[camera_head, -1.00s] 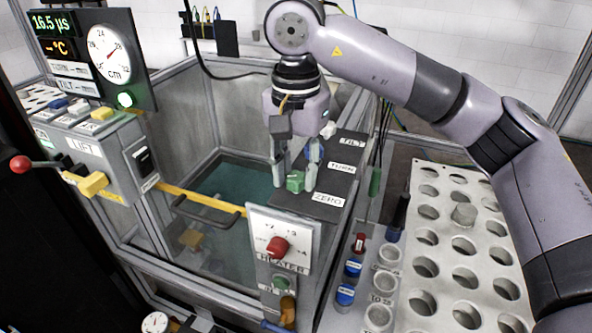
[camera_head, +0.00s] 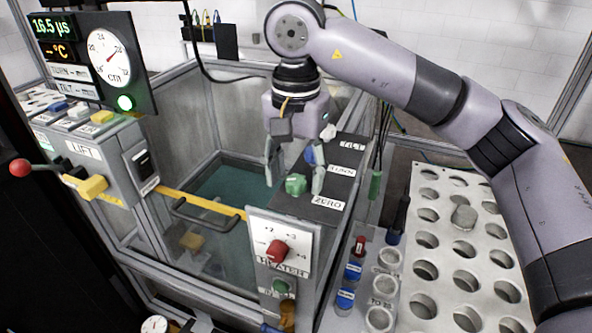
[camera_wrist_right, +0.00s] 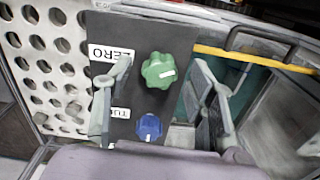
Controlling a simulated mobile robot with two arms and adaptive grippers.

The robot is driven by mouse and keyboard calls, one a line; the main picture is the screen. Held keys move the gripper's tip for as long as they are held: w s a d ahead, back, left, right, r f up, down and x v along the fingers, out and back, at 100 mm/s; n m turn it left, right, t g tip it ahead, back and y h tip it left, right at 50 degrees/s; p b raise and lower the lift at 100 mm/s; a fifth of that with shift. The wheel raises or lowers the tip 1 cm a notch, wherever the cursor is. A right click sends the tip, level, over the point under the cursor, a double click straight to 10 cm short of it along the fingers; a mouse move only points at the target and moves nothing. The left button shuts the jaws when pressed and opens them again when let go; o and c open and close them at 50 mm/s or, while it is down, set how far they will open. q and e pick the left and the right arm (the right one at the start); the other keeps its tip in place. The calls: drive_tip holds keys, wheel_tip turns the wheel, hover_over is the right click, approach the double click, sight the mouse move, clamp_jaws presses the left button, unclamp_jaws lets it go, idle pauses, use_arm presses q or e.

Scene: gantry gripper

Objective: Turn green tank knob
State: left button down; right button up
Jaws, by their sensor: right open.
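The green knob (camera_head: 295,184) sits on the dark panel beside the tank, near the ZERO label. In the right wrist view the green knob (camera_wrist_right: 160,70) is fully visible, its white mark pointing right. My right gripper (camera_head: 297,187) points down over the panel with its fingers spread, one on each side of the green knob. In the wrist view the right gripper (camera_wrist_right: 162,82) shows gaps between both fingers and the knob. A blue knob (camera_wrist_right: 149,127) is on the same panel near the TURN label. My left gripper is not in view.
The glass-walled tank (camera_head: 230,190) holds teal water. A heater panel with a red knob (camera_head: 277,251) stands in front. A white perforated rack (camera_head: 440,190) and small blue-capped vials (camera_head: 345,298) are at right. The lift box (camera_head: 85,150) is at left.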

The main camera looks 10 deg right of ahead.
sight(296, 178)
wheel_tip(296, 178, up, 12)
idle(0.6)
drive_tip(key=shift+r, duration=0.1)
